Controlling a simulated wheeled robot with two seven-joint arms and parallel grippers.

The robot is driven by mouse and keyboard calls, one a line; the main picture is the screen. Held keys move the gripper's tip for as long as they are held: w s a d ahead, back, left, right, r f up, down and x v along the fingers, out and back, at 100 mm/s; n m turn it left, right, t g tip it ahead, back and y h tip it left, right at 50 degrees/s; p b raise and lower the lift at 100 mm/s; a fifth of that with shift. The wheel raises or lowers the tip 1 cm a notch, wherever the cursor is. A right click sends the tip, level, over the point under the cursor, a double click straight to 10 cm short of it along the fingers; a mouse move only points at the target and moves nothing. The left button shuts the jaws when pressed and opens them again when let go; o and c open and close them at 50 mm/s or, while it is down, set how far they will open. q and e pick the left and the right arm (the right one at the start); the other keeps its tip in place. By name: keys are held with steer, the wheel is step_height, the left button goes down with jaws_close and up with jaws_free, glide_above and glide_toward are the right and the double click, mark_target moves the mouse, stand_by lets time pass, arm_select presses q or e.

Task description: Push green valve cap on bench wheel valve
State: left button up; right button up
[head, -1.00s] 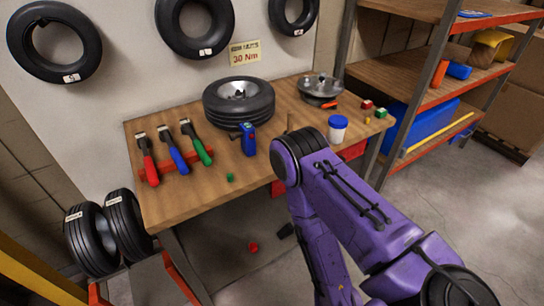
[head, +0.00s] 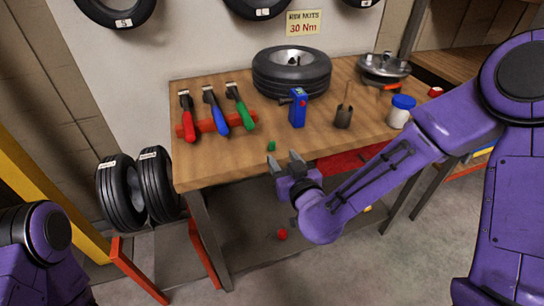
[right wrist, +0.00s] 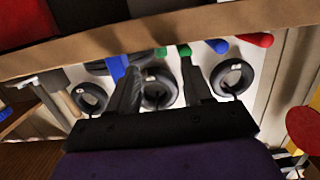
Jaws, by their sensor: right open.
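The small green valve cap (head: 271,146) lies on the bench top near its front edge. It also seems to show as a small green spot near the fingers in the right wrist view (right wrist: 160,53). The bench wheel (head: 291,72), a black tyre with a silver hub, lies flat at the back of the bench; I cannot make out its valve. My right gripper (head: 284,161) is open and empty at the bench's front edge, just short of the cap. Its two fingers show apart in the right wrist view (right wrist: 160,90). My left gripper is out of view.
Red, blue and green-handled tools (head: 218,115) lie on the left of the bench (head: 210,165). A red cap (head: 282,234) lies below. Tyres (head: 140,190) stand at left.

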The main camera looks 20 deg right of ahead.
mark_target(274, 146)
steer(key=w, duration=0.2)
steer(key=w+p, duration=0.1)
steer(key=w, duration=0.3)
steer(key=shift+w+a+f, duration=0.15)
steer(key=shift+w+f, duration=0.15)
jaws_close()
